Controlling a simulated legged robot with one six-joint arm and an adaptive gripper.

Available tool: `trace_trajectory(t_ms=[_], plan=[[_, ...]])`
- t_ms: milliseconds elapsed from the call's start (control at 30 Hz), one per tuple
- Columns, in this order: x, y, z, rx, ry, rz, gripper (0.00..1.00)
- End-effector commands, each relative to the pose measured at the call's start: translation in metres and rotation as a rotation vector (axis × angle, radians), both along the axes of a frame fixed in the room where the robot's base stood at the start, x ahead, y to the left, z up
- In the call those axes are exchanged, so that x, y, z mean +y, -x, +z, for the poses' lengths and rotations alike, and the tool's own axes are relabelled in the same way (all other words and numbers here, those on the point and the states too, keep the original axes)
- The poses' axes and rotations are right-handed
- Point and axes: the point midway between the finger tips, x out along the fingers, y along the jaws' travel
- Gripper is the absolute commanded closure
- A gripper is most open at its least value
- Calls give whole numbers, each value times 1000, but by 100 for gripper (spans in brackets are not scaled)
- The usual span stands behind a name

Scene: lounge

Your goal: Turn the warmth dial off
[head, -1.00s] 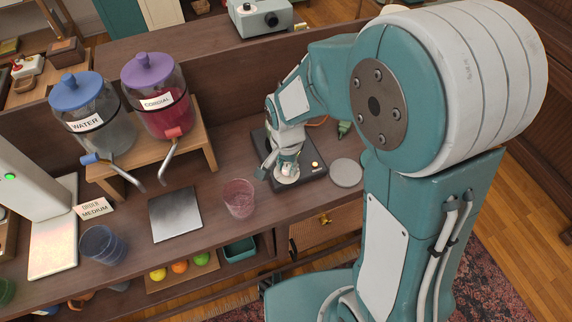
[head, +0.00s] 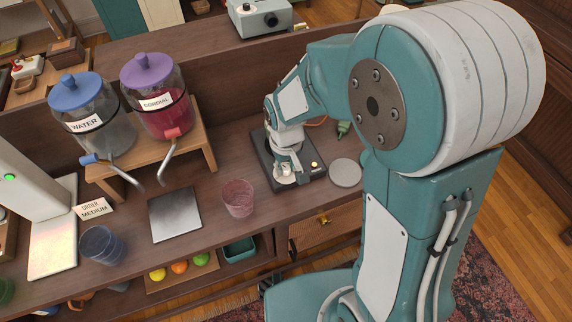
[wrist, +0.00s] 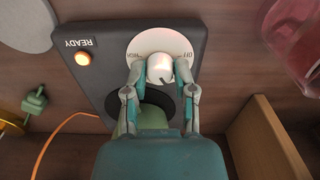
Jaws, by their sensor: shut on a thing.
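The warmth dial is a white knob (wrist: 160,67) on a pale round plate (wrist: 145,42), set in a dark grey base (wrist: 110,85). The plate carries small lettering at its right, which seems to read OFF, and more at its left. A dark pointer mark shows on the knob's lower edge, on the side towards my gripper. My gripper (wrist: 160,77) is shut on the knob, one finger on each side. In the head view my gripper (head: 285,173) points down over the base (head: 263,148). An orange light (wrist: 82,58) beside the word READY is lit.
A glass (head: 238,198) with pinkish contents stands left of the base, and a grey disc (head: 346,172) lies right of it. Water (head: 88,120) and cordial (head: 157,95) dispensers stand on a wooden stand at the left. An orange cable (wrist: 58,130) runs from the base.

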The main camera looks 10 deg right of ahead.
Motion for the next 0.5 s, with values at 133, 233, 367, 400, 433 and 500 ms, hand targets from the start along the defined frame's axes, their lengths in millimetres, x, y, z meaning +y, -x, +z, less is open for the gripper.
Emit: trace_trajectory(t_ms=[133,233,367,400,433,500], plan=[[2,-5,2,-16,-4,139,100],[2,-5,2,-15,-4,234,100],[2,-5,2,-15,-3,357,100],[2,-5,2,-15,-3,395,100],[2,-4,2,-16,-3,424,100],[2,-4,2,-16,-3,490,100]])
